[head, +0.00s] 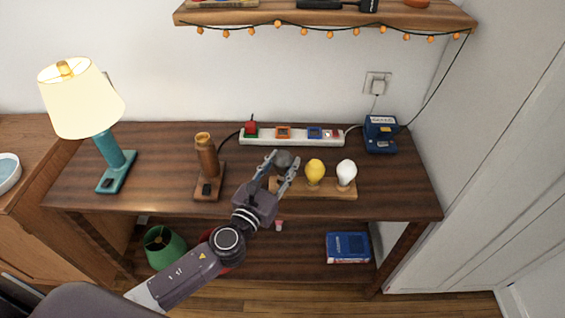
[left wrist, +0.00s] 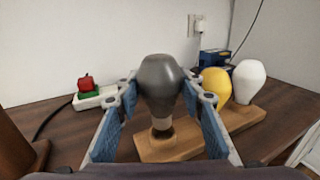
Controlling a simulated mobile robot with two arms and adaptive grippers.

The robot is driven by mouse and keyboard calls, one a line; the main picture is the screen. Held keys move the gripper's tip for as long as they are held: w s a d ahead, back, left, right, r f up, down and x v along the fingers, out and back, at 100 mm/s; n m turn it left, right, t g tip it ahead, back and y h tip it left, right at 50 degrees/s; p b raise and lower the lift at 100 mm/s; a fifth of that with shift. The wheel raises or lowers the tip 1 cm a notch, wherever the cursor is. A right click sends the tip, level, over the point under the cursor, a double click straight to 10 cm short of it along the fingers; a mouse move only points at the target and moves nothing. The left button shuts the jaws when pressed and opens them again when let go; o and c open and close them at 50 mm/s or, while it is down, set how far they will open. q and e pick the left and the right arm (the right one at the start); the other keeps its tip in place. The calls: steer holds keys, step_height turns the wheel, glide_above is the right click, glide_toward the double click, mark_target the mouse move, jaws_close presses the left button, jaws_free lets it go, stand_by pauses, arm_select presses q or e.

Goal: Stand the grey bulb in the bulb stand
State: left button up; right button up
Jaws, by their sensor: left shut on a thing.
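The grey bulb (head: 283,158) is between the fingers of my left gripper (head: 284,165), which is shut on it. In the left wrist view the grey bulb (left wrist: 160,80) is upright, its pale base pointing down over the left end of the wooden bulb stand (left wrist: 245,117). A dark patch shows right under the base; I cannot tell whether the base is in a hole or just above it. In the head view the bulb stand (head: 330,194) also holds a yellow bulb (head: 315,170) and a white bulb (head: 346,172). My right gripper is not in view.
A power strip (head: 292,138) lies behind the stand, and a blue device (head: 380,133) is at the back right. A wooden lamp base (head: 207,160) and a lit teal lamp (head: 115,165) stand to the left. A shelf with string lights (head: 325,18) hangs above.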

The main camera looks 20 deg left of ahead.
mark_target(280, 175)
arm_select(q)
steer(key=shift+f+b, duration=1.3)
steer(key=shift+f, duration=0.25)
steer(key=o, duration=1.2)
steer(key=shift+c, duration=0.2)
steer(key=shift+s, duration=0.15)
steer(key=s, duration=0.4)
steer(key=s+a, duration=0.1)
steer(key=s, duration=0.6)
steer(key=shift+s+a, duration=0.3)
steer(key=shift+s, duration=0.05)
